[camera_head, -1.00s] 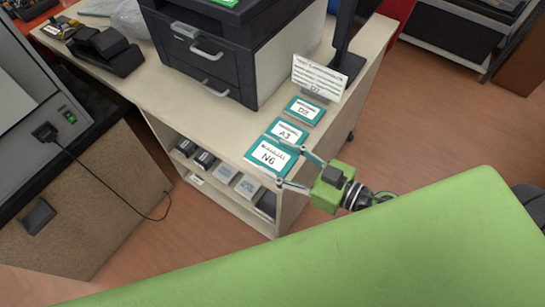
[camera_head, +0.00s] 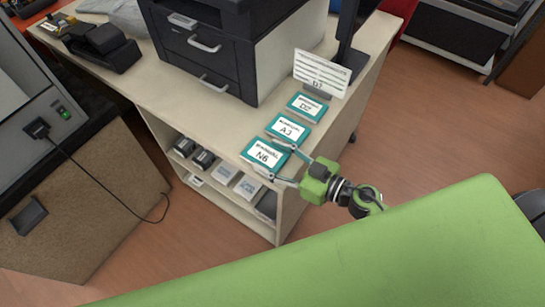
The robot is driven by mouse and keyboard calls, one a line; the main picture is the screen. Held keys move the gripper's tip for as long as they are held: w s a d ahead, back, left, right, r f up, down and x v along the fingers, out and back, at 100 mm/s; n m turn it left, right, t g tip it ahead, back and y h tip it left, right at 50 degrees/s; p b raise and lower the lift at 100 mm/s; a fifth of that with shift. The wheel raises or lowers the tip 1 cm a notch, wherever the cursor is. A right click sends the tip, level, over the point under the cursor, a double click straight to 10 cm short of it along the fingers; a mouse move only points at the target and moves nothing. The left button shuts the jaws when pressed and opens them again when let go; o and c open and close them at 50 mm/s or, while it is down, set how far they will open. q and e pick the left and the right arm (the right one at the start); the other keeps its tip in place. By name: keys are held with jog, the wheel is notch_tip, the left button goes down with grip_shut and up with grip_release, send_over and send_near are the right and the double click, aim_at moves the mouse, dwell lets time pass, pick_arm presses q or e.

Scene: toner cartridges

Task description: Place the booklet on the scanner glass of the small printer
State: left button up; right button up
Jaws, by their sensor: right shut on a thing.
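Three teal-edged booklets with white labels lie in a row on the beige cabinet top: the one marked N6 (camera_head: 263,150) nearest my right gripper, then A3 (camera_head: 289,128), then D2 (camera_head: 306,106). My right gripper (camera_head: 267,158), green with grey fingers, is shut on the N6 booklet at its near right edge. The booklet is still at the cabinet's edge, and I cannot tell if it is lifted. A dark and white printer (camera_head: 225,50) stands behind the booklets. Its upper part is cut off, and no scanner glass shows. My left gripper is out of view.
A white sign card (camera_head: 320,73) and a dark upright post (camera_head: 348,35) stand behind the booklets. A black device (camera_head: 103,47) sits at the cabinet's left. The shelf below (camera_head: 222,176) holds several boxes. A large grey machine (camera_head: 40,125) with a cable stands left.

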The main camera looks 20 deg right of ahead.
jog(key=o, duration=0.9)
jog(key=shift+f, duration=0.15)
jog(key=shift+c, duration=0.2)
jog(key=shift+o, duration=1.3)
